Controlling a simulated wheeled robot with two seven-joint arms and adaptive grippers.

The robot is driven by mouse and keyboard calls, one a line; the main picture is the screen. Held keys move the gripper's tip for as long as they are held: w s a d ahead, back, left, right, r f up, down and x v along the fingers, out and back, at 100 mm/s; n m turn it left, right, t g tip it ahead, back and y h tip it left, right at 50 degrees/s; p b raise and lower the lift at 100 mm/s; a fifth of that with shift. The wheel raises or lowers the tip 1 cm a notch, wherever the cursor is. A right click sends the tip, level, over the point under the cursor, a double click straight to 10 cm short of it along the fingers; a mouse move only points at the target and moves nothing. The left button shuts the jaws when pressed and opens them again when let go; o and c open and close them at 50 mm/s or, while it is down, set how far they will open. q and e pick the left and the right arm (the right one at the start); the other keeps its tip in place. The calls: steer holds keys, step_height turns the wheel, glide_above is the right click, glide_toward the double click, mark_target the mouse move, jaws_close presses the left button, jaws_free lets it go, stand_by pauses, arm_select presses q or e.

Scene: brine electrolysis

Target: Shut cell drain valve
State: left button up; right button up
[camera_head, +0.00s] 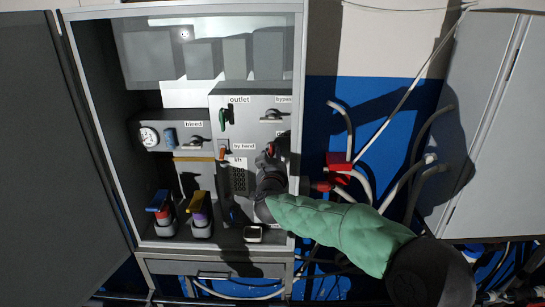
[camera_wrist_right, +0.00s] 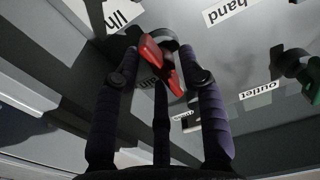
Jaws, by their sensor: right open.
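A red valve handle (camera_wrist_right: 160,62) shows in the wrist view between the fingers of my right gripper (camera_wrist_right: 158,70). The fingers are open, one on each side of it; I cannot tell whether either touches it. The red handle also shows in the head view (camera_head: 271,149) on the right of the grey panel (camera_head: 250,135), partly covered by my right gripper (camera_head: 270,162). No readable drain label shows. My left gripper is not in view.
A green handle (camera_head: 224,117) labelled outlet and a dark handle (camera_head: 272,114) labelled bypass sit above. A bleed lever (camera_head: 196,140) and gauge (camera_head: 149,137) are to the left. Two coloured-top containers (camera_head: 161,208) (camera_head: 200,212) stand below. The cabinet's side wall (camera_head: 299,100) is close on the right.

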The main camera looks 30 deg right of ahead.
jaws_close()
steer(key=shift+w+a+f+m+b, duration=0.1)
steer(key=shift+f+m+b, duration=0.05)
steer(key=shift+m+b, duration=3.6)
steer(key=shift+a+f+m+b, duration=0.1)
steer(key=shift+m+b, duration=2.1)
steer(key=shift+m, duration=2.95)
